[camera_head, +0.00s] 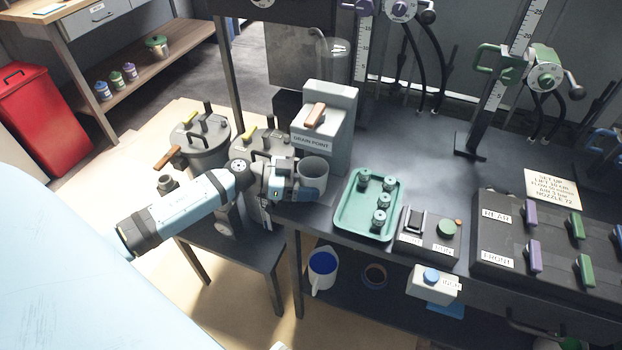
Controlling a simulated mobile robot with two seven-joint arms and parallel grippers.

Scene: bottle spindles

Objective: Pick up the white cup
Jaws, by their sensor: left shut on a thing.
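My left gripper (300,187) reaches in from the left on its pale blue arm. It is shut on a pale grey-white cup (314,170), which is upright in front of the drain point housing at the left end of the dark bench. The gripper hides part of the cup's lower side, and I cannot tell whether its base touches the bench. A white mug with a blue inside (322,283) stands on the shelf below the bench. My right gripper is not in view.
A grey drain point housing (335,125) stands just behind the cup. A green tray (349,222) with several small green parts lies to the right. Lidded pots (203,150) stand to the left. Control panels (545,235) fill the bench's right side.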

